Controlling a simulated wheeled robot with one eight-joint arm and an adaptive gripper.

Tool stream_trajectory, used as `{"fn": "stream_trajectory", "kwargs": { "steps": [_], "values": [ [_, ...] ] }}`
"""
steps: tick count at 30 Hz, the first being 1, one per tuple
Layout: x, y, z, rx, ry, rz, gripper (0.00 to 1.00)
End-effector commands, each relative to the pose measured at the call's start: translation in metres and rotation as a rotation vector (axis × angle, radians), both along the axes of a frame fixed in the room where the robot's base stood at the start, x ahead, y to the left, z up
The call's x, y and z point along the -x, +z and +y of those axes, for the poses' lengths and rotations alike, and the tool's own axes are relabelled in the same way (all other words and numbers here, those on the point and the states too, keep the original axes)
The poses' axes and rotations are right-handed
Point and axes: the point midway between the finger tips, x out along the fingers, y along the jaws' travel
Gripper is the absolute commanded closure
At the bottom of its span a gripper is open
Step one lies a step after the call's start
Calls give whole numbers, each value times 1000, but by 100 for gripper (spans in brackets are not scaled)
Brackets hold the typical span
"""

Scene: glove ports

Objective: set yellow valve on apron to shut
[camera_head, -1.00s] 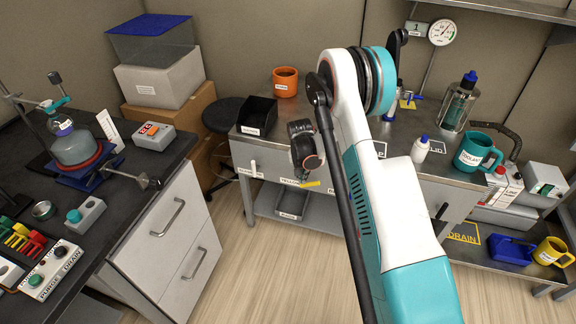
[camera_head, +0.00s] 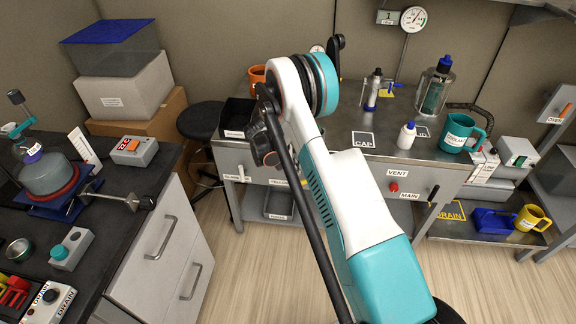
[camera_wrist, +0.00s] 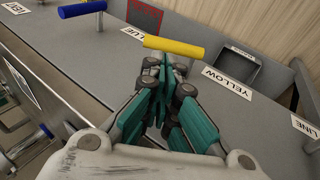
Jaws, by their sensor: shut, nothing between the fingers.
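The yellow valve shows as a yellow bar handle (camera_wrist: 174,46) in the wrist view. It lies crosswise in the picture, on the grey apron (camera_wrist: 190,85) beside a YELLOW label (camera_wrist: 228,82). My gripper (camera_wrist: 165,68) is shut and empty, its teal-and-grey fingers close together just below the handle in the picture. The fingertips look very near or against the handle; I cannot tell whether they touch. In the head view the YELLOW label (camera_head: 278,182) shows on the bench front, while my arm hides the yellow handle and my gripper's fingers.
A blue bar handle (camera_wrist: 82,8) sits on the same apron, left of the yellow one. In the head view, a red knob (camera_head: 393,187) and a black handle (camera_head: 433,192) are farther right. A black bin (camera_head: 238,115) and an orange mug (camera_head: 257,74) stand on the bench.

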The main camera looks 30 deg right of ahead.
Motion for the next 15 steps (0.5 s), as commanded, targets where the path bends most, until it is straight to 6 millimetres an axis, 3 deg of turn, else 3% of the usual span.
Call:
{"fn": "stream_trajectory", "kwargs": {
  "steps": [6, 15],
  "values": [
    [4, -31, -17, 0, -1, -1, 100],
    [5, -40, -24, 0, 1, -1, 100]
  ]
}}
